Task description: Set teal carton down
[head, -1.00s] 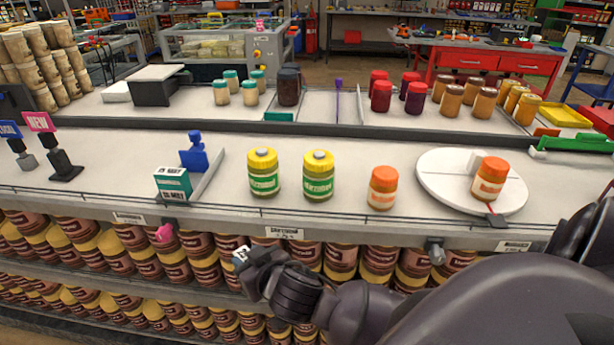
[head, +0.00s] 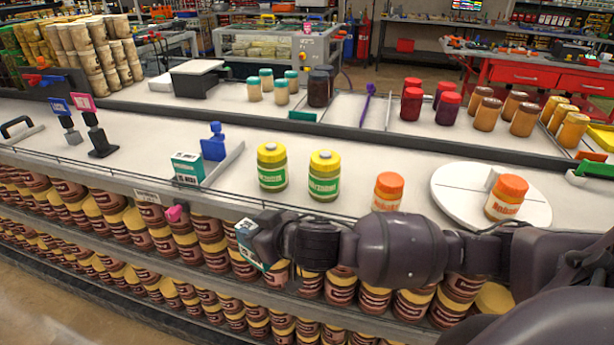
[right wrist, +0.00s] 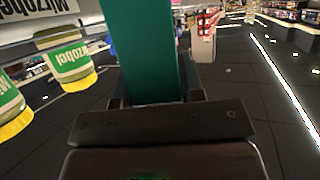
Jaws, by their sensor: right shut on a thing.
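My right gripper (head: 252,240) is just in front of the shelf's front edge, below and left of two yellow-lidded green jars. It is shut on a teal carton (head: 247,244), which shows as a small white and teal face. In the right wrist view the held carton (right wrist: 140,45) stands out from the gripper (right wrist: 150,105) as a tall teal side. Another teal carton (head: 187,168) with a white label stands on the shelf top (head: 130,160), against a divider with a blue piece. My left gripper is out of view.
The green jars (head: 271,167) (head: 324,176) and an orange-lidded jar (head: 388,192) stand near the front edge. A white round turntable (head: 450,195) holds another orange-lidded jar. Stacked jars (head: 200,240) fill the lower shelves. The shelf top left of the standing carton is mostly clear.

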